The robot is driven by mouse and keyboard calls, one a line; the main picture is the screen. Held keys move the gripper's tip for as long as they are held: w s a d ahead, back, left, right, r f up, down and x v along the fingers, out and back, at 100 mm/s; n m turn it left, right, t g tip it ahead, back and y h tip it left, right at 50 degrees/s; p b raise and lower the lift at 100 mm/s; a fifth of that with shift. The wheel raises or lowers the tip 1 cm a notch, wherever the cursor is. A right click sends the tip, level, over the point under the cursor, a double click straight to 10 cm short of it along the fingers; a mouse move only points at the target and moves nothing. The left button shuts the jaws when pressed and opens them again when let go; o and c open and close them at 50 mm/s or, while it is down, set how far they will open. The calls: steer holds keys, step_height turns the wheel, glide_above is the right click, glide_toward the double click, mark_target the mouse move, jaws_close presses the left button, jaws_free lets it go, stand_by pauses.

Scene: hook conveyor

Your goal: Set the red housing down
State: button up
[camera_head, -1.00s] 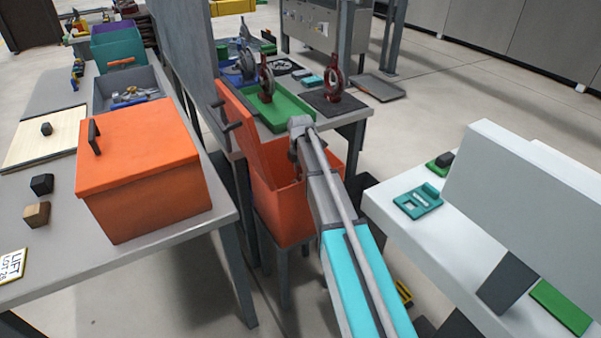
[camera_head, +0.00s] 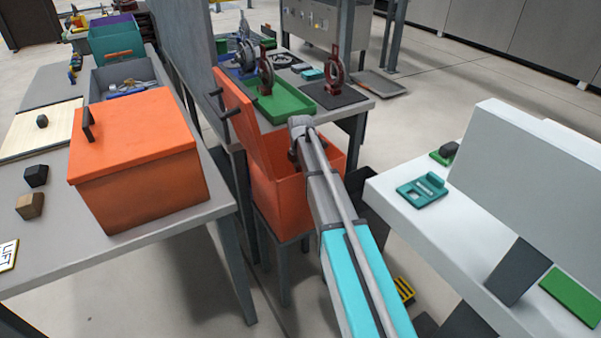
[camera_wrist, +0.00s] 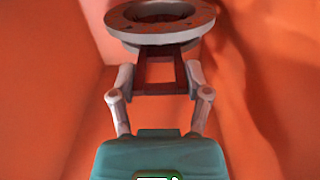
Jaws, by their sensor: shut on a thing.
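The red housing (camera_wrist: 162,88) is a dark red open frame with a grey ring flange (camera_wrist: 160,32) at its far end, in the wrist view. My gripper (camera_wrist: 160,76) has its two grey fingers on either side of the frame, shut on it. Orange walls surround it in the wrist view. In the head view my arm reaches into the open orange bin (camera_head: 268,200), and the gripper and held housing are mostly hidden there. I cannot tell whether the housing touches the bin floor.
Two similar dark red ring parts stand behind the bin, one in a green tray (camera_head: 290,106) and one on a black mat (camera_head: 320,97). A lidded orange box (camera_head: 150,185) is on the left table. A white bench (camera_head: 440,225) is at right.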

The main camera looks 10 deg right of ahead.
stand_by(0.3)
steer(key=o, duration=1.3)
steer(key=shift+o, duration=0.2)
steer(key=shift+r, duration=0.15)
step_height(320, 180, up, 12)
steer(key=p, duration=1.2)
